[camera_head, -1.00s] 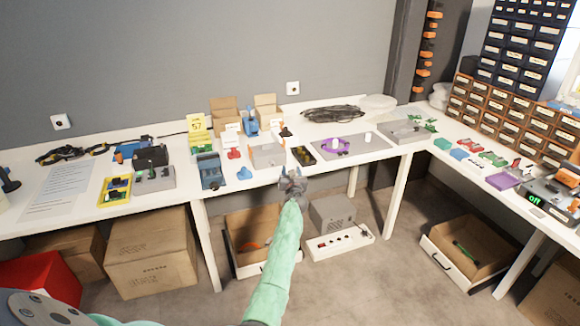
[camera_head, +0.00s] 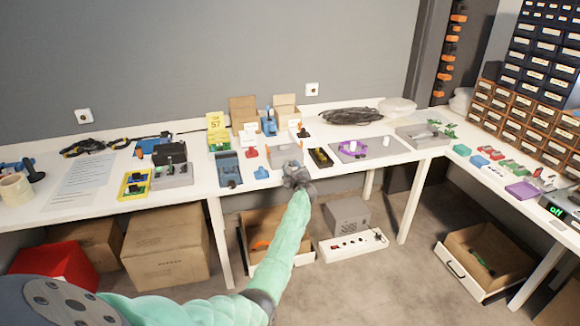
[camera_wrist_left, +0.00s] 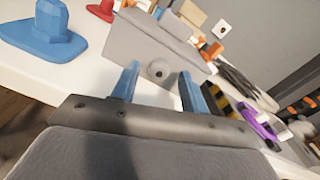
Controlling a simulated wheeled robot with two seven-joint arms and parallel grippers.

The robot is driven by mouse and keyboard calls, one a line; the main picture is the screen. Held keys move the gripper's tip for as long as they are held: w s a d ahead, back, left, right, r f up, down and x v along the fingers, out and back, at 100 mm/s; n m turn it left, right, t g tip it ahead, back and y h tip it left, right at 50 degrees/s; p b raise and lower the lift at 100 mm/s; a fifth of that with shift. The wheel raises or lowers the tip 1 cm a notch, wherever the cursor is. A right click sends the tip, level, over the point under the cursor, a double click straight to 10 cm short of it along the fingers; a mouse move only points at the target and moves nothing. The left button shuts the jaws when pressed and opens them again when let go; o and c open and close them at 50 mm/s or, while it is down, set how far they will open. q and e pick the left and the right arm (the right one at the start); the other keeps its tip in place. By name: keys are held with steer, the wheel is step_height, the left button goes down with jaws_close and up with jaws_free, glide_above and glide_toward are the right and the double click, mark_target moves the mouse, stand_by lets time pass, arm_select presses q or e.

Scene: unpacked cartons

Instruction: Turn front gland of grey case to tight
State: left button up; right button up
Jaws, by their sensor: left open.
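The grey case (camera_head: 284,158) stands at the front edge of the white table in the head view. It fills the upper middle of the left wrist view (camera_wrist_left: 140,38), tilted by the camera angle. Its front gland (camera_wrist_left: 158,69) is a small round grey fitting with a dark centre on the front face. My left gripper (camera_head: 297,176) is just in front of the case. Its two blue fingers (camera_wrist_left: 161,86) are open, one on each side of the gland in the picture; I cannot tell how far short of it they are. My right gripper is not in view.
A blue stand (camera_wrist_left: 48,28) and a red part (camera_head: 252,153) are left of the case. A black-and-yellow block (camera_head: 320,158) and a grey mat (camera_head: 385,148) with a purple ring lie right. Open boxes (camera_head: 243,110) stand behind.

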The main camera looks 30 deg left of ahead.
arm_select(q)
steer(key=shift+x, duration=0.8)
jaws_close()
